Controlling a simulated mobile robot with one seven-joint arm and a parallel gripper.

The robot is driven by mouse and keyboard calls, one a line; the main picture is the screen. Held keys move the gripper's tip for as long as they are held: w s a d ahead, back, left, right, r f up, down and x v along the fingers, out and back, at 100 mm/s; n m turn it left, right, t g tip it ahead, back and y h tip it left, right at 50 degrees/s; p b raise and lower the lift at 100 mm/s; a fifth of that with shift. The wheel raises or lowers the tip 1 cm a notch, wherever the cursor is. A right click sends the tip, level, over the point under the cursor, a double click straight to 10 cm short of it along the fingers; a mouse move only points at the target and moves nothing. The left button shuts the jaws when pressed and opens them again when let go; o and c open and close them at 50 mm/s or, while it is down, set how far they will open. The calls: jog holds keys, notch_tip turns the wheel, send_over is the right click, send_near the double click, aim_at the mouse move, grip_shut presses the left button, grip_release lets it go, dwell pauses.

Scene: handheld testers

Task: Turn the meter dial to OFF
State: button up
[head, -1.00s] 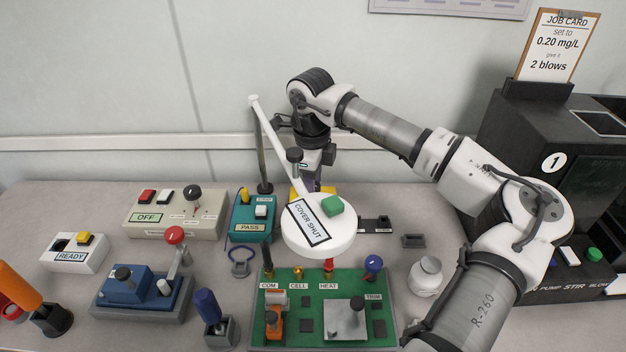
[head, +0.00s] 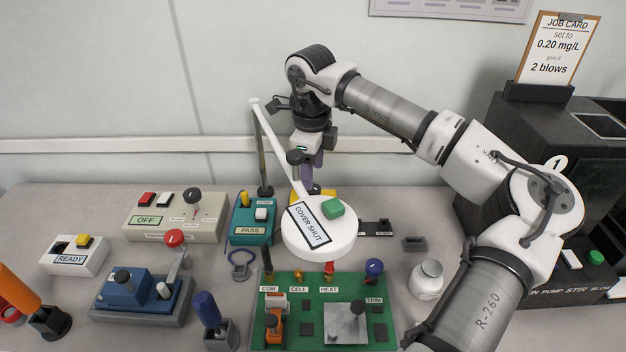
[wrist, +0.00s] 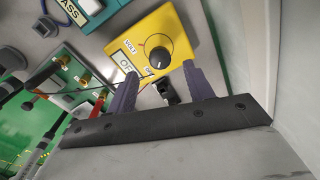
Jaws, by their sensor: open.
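The yellow meter (wrist: 138,34) shows in the wrist view with a round black dial (wrist: 160,57) on its face. Its display (wrist: 126,62) reads "OF", with the rest hard to make out. A "VOLT" label is beside the dial; I cannot tell exactly where the dial points. My gripper (wrist: 160,78) is open and empty, its two purple fingers spread on either side of the dial's near side, apart from it in the picture. In the head view my gripper (head: 315,176) hangs above the meter (head: 324,192), which is mostly hidden behind the white lamp head.
The white "COVER SHUT" lamp head (head: 318,246) and its arm stand in front of the meter. The teal PASS tester (head: 250,222) is to the left, the green circuit board (head: 290,330) in front. A black socket strip (head: 376,227) lies to the right.

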notch_tip(320, 180, up, 10)
jog(key=shift+s+f, duration=0.25)
jog(key=shift+a, duration=0.1)
